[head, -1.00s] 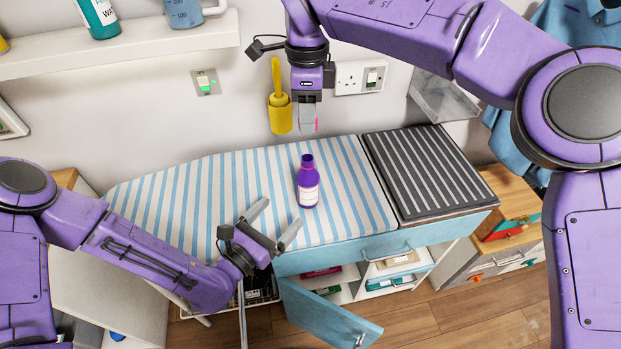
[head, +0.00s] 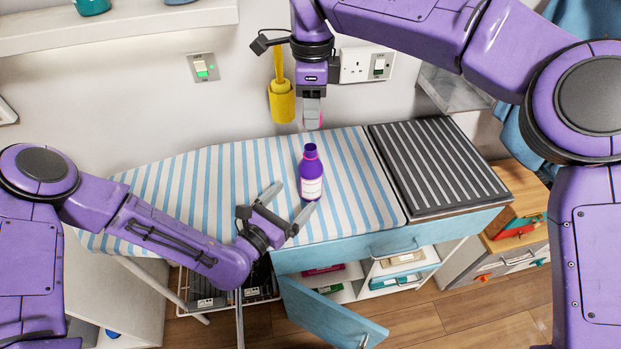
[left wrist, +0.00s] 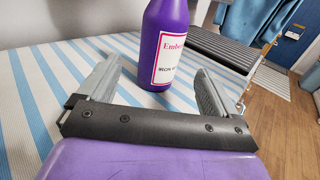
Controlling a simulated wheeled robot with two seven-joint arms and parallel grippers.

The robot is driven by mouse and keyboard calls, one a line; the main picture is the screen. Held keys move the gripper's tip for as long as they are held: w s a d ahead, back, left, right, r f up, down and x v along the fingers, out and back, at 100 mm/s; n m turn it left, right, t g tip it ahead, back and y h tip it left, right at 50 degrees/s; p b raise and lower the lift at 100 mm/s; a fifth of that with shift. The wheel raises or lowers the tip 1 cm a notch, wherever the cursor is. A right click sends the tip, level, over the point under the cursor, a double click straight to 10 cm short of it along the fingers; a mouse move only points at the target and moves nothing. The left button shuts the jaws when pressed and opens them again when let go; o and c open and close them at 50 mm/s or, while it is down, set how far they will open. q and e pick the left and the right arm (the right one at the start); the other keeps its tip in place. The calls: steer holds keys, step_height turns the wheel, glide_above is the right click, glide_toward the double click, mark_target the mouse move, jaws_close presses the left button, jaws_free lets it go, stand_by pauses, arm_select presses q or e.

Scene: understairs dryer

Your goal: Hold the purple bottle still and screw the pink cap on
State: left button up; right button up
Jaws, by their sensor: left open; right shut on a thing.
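The purple bottle (head: 311,178) with a white label stands upright on the striped ironing board (head: 230,168). Its neck has no cap on it. My left gripper (head: 287,201) is open, low over the board at the bottle's near left. In the left wrist view the bottle (left wrist: 172,45) stands just past and between the two open fingers (left wrist: 155,95), apart from them. My right gripper (head: 312,112) points down above the bottle, shut on the pink cap (head: 320,120). The cap is mostly hidden by the fingers, a short way above the bottle's neck.
A dark striped mat (head: 440,165) lies right of the board's cloth. A yellow holder (head: 282,103) hangs on the wall behind, close to my right gripper. A blue cabinet door (head: 330,315) stands open below the board. The cloth left of the bottle is clear.

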arm_select(q)
steer(key=x, duration=0.8)
steer(key=c, duration=1.5)
arm_select(e)
glide_above(310, 147)
steer(key=shift+f, duration=2.5)
steer(key=shift+f, duration=0.85)
steer(key=shift+f, duration=0.55)
